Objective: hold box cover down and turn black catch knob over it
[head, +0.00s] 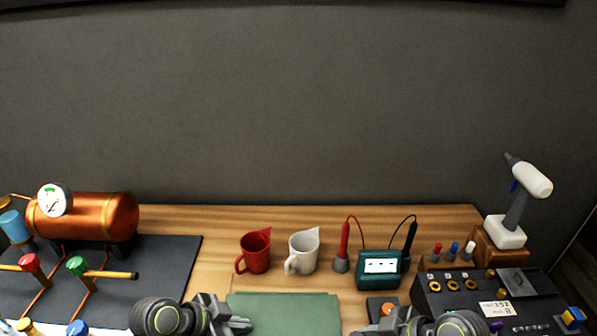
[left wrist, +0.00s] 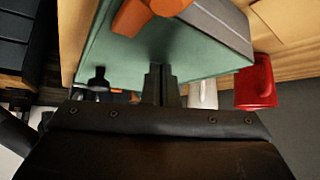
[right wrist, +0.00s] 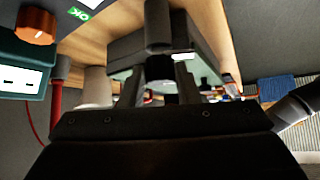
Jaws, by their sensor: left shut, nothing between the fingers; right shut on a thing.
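The green box cover (head: 283,312) lies flat at the front middle of the table, cut off by the lower edge of the head view. It fills much of the left wrist view (left wrist: 120,55). My left gripper (head: 248,325) is shut and empty, its tips (left wrist: 160,70) at the green surface; I cannot tell whether they press on it. A black knob (left wrist: 97,82) shows at the left of the cover there. In the right wrist view my right gripper (right wrist: 160,80) is shut on a dark round knob (right wrist: 160,67), apparently the black catch knob, beside a dark grey box wall.
A red jug (head: 256,252) and a white jug (head: 302,252) stand behind the cover. A teal meter (head: 380,268) with probes stands behind my right gripper. A small box with an orange knob (head: 390,309) is close by. A copper boiler (head: 95,217) is at left.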

